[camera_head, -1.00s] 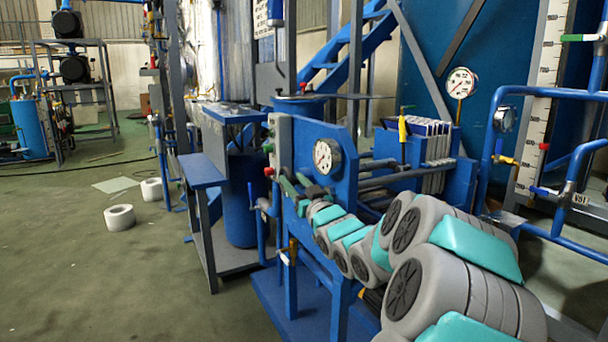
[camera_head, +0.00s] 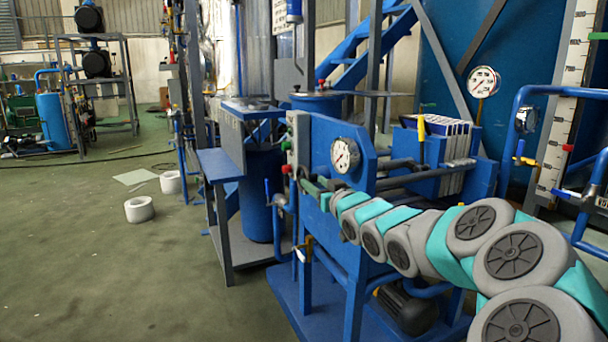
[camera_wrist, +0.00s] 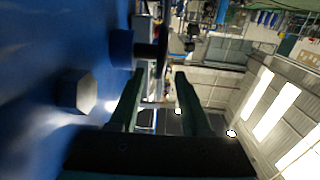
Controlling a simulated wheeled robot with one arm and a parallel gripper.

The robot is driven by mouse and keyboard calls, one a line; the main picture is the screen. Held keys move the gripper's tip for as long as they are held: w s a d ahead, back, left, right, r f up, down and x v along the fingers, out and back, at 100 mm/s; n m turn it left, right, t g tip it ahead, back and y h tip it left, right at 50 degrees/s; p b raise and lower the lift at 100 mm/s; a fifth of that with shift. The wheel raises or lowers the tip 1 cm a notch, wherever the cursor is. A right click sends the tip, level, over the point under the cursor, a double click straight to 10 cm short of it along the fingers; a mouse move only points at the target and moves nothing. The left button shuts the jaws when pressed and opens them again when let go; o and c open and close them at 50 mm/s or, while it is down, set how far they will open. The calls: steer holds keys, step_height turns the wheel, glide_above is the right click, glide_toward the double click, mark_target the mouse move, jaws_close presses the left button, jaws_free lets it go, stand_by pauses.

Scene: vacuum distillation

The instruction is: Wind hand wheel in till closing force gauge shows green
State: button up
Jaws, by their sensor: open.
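The blue press frame (camera_head: 322,140) stands in the middle of the head view. A round white gauge (camera_head: 345,155) is on its near end; its reading is too small to tell. My gripper (camera_head: 308,186) is beside that end, left of and below the gauge. In the wrist view my gripper (camera_wrist: 155,82) is open, its two dark green fingers apart with nothing visible between them. Beyond the fingertips, a thin dark upright form (camera_wrist: 163,45) on a dark shaft looks like the hand wheel seen edge-on. The hand wheel cannot be made out in the head view.
A control box with coloured buttons (camera_head: 298,135) stands close to my gripper. A blue tank (camera_head: 262,195) and a side table (camera_head: 220,165) are to its left. Another gauge (camera_head: 483,82) stands behind. White rolls (camera_head: 139,209) lie on the otherwise open floor at left.

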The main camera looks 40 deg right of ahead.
mark_target(303, 175)
steer(key=x, duration=0.7)
steer(key=shift+w, duration=0.2)
jaws_close()
stand_by(0.5)
